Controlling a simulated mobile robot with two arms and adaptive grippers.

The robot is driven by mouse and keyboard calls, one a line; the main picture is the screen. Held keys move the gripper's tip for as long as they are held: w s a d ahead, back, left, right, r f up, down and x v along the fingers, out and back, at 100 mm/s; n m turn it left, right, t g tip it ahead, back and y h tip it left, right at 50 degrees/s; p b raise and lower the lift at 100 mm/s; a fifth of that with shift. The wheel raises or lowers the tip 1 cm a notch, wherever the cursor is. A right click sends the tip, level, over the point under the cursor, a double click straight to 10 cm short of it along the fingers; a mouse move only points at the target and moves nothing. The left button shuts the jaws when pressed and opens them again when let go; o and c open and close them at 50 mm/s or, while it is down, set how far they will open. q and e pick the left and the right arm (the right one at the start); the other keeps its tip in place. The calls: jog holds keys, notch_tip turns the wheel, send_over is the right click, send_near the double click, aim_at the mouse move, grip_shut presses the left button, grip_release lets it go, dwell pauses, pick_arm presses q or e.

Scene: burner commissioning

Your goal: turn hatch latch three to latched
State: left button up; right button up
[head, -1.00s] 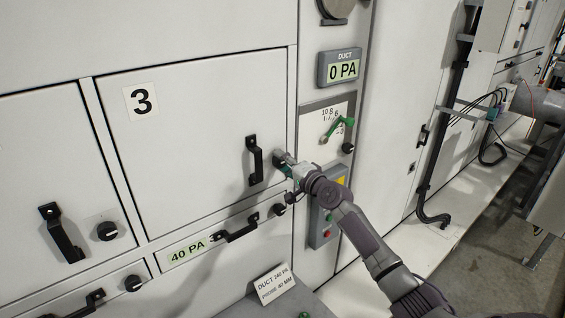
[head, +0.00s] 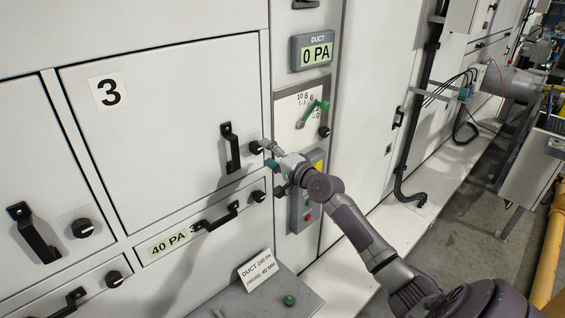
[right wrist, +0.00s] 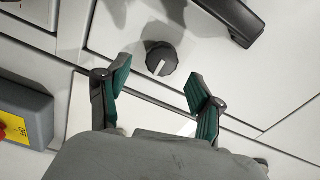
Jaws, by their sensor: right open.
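The hatch marked 3 (head: 165,120) is a closed white panel with a black handle (head: 231,148). Its latch is a round black knob (head: 257,147) beside the panel's right edge. My right gripper (head: 271,154) is open and empty just right of the knob in the head view. In the right wrist view the knob (right wrist: 162,60) shows between and beyond the open green-padded fingers (right wrist: 158,78), apart from both. A white mark on the knob runs roughly up and down in that view. My left gripper is not in view.
Below are a drawer front reading 40 PA (head: 168,243) with a handle and another black knob (head: 258,196). To the right are a duct gauge (head: 312,52), a green lever (head: 318,108) and a grey control box (head: 300,208). A sign (head: 257,270) stands on a grey ledge.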

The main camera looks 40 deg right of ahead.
jog(key=s, duration=0.8)
jog(key=shift+d, duration=0.3)
